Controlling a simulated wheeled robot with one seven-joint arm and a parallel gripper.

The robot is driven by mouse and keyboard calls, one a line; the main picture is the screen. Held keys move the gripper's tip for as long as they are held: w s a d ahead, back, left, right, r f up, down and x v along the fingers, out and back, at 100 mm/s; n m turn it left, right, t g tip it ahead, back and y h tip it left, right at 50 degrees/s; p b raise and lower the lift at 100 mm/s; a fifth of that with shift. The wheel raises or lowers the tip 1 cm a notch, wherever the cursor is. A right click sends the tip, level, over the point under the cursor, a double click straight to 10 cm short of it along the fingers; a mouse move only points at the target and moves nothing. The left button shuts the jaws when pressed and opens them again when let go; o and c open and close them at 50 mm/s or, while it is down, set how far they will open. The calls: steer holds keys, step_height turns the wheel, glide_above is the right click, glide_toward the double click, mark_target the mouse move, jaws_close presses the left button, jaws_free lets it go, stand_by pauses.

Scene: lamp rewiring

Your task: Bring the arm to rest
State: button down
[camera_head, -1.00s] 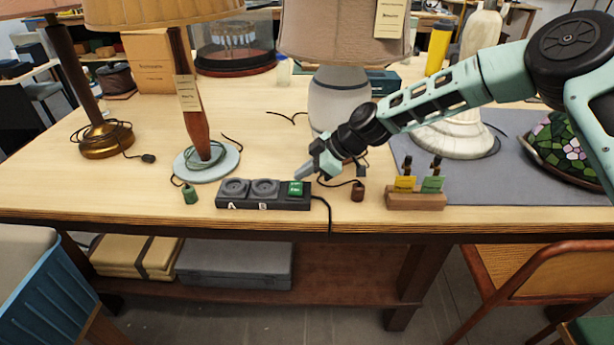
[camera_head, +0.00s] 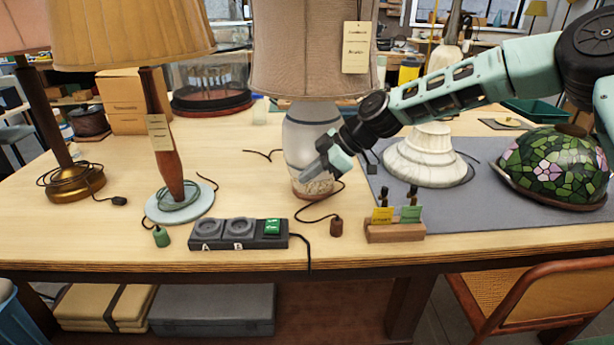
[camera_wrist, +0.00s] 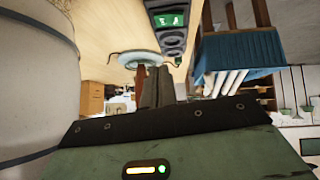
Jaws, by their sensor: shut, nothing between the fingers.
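My gripper (camera_head: 316,172) hangs in the air above the workbench (camera_head: 420,262), in front of the grey ceramic lamp (camera_head: 305,137). Its fingers are shut with nothing between them. In the wrist view the shut fingers (camera_wrist: 157,88) point away from me, and the grey lamp's body (camera_wrist: 35,85) fills the left side. My arm (camera_head: 450,90) reaches in from the right of the head view, above the white lamp base.
A power strip (camera_head: 238,234) with a lit green switch lies near the bench's front edge. Green (camera_head: 161,237) and brown (camera_head: 336,227) plugs flank it. A wooden block (camera_head: 395,232) with tagged pieces and a stained-glass shade (camera_head: 553,165) are at right. A wooden-stemmed lamp (camera_head: 165,140) stands at left.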

steer(key=s+a+m+g+h, duration=0.2)
steer(key=s+a+h, duration=0.15)
steer(key=s, duration=1.45)
steer(key=s+d+r+m+h, duration=0.1)
steer(key=s+d+m, duration=0.3)
steer(key=s, duration=0.6)
steer(key=s+d+r+m+h, duration=0.2)
steer(key=s+d+m+h, duration=0.1)
steer(key=s+d, duration=0.5)
steer(key=s+m, duration=0.1)
steer(key=s, duration=0.2)
steer(key=shift+m+t+h, duration=0.3)
steer(key=shift+h, duration=0.05)
